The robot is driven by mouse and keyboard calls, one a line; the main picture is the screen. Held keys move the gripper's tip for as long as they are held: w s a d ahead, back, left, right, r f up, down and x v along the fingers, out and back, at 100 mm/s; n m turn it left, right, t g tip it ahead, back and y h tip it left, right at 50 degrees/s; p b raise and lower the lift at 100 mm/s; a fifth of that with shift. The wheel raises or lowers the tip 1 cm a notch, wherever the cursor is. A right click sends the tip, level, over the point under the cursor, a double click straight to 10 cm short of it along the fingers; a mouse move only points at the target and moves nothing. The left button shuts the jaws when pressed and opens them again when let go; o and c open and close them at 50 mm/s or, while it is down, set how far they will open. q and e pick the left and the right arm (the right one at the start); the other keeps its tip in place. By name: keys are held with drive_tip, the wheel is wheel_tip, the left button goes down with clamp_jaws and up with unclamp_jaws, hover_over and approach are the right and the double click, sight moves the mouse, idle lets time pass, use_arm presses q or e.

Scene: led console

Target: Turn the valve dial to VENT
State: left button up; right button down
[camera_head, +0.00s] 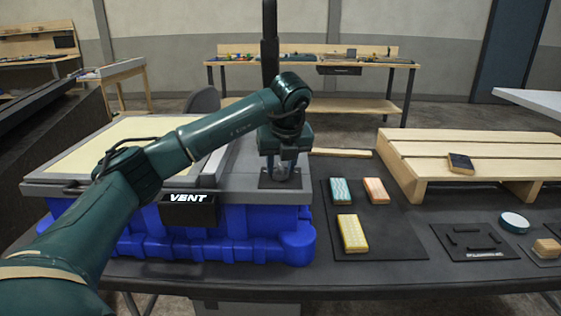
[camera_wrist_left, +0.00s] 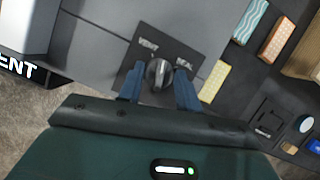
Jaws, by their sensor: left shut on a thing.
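The valve dial (camera_wrist_left: 158,72) is a round dark knob with a lighter ridge, on a dark plate (camera_head: 268,183) marked VENT and SEAL at the right end of the grey console top. My left gripper (camera_head: 281,174) points straight down over it. In the left wrist view, its two blue fingers (camera_wrist_left: 160,86) stand on either side of the knob, shut on it. The ridge points roughly up in that view, towards the VENT side, but its exact angle is hard to tell. A black display (camera_head: 188,208) on the console front reads VENT in white. My right gripper is not in view.
The console has a blue base (camera_head: 220,240) and a pale yellow panel (camera_head: 95,148). To its right, a dark mat (camera_head: 385,243) holds teal, orange and yellow blocks. A wooden pallet (camera_head: 470,145) stands behind, with a small dark block on it.

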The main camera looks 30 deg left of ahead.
use_arm(q)
drive_tip(key=n+g+p, duration=0.1)
drive_tip(key=n, duration=0.3)
drive_tip(key=shift+w+d+y, duration=0.1)
drive_tip(key=shift+w+y, duration=0.05)
drive_tip(key=shift+y, duration=0.25)
drive_tip(key=shift+n+g+p, duration=0.3)
drive_tip(key=shift+n+g, duration=0.2)
drive_tip(key=shift+n, duration=0.4)
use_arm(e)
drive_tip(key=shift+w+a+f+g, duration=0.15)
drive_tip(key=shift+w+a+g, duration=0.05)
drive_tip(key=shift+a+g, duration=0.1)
use_arm(q)
drive_tip(key=shift+n, duration=0.3)
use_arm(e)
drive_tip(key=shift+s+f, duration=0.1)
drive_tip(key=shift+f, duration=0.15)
use_arm(q)
drive_tip(key=o, duration=1)
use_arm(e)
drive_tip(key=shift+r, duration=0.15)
